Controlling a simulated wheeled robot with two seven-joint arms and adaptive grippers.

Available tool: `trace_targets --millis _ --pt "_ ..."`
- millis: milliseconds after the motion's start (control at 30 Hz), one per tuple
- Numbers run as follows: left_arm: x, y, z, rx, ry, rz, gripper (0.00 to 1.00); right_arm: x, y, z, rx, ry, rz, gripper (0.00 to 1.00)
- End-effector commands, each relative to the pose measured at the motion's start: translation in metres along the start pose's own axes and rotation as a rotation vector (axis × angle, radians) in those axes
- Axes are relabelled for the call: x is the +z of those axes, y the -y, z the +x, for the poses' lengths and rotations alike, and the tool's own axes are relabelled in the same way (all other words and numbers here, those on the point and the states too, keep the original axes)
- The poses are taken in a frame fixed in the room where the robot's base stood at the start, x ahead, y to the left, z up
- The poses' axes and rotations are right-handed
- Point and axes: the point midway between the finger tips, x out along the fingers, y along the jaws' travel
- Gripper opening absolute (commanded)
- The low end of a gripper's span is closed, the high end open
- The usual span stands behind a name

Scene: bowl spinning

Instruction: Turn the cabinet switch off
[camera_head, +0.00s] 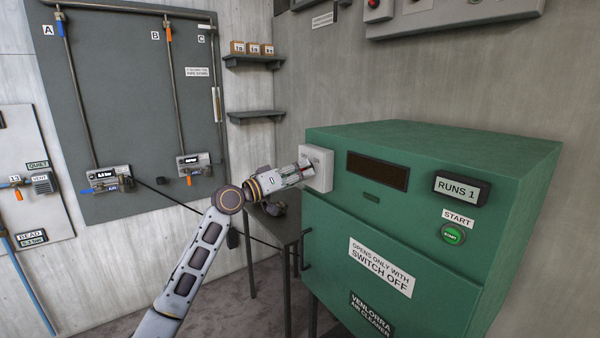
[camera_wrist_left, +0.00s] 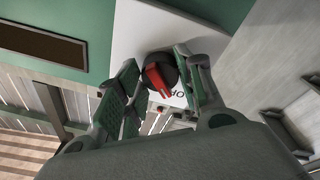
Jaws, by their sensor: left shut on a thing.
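The green cabinet (camera_head: 400,245) fills the right of the head view and carries a label about opening only with the switch off. A white switch box (camera_head: 322,168) sits at the left end of its front, and the same box shows in the wrist view (camera_wrist_left: 140,32). On it is a round black knob with a red handle (camera_wrist_left: 157,80). My left gripper (camera_head: 305,170) reaches the box from the left. In the wrist view its fingers (camera_wrist_left: 160,84) are shut on the knob, one on each side. My right gripper is out of view.
The cabinet front has a dark window (camera_head: 378,170), a RUNS 1 display (camera_head: 461,190), a green start button (camera_head: 453,234) and a door handle (camera_head: 306,250). A dark table (camera_head: 262,222) stands left of it. A grey pipe panel (camera_head: 125,100) hangs behind.

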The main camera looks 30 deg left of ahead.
Motion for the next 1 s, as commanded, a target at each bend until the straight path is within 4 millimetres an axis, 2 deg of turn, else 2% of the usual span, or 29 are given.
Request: trace_targets --millis 200,233,400,767,1000 --pt "0.0001 0.0005 -0.0001 0.0 -0.001 -0.001 0.13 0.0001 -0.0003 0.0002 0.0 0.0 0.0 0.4" --pt "0.0001 0.0005 -0.0001 0.0 -0.001 -0.001 0.39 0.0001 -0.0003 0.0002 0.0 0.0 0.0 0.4" --pt "0.0001 0.0004 0.0 0.0 0.0 0.0 0.59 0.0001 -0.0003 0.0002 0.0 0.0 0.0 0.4" --pt "0.0001 0.0003 -0.0005 0.0 0.0 0.001 0.59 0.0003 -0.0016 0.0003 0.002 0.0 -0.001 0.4" --pt "0.0005 0.0011 -0.0076 -0.001 0.0 0.0 0.59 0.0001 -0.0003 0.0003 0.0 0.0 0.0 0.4"
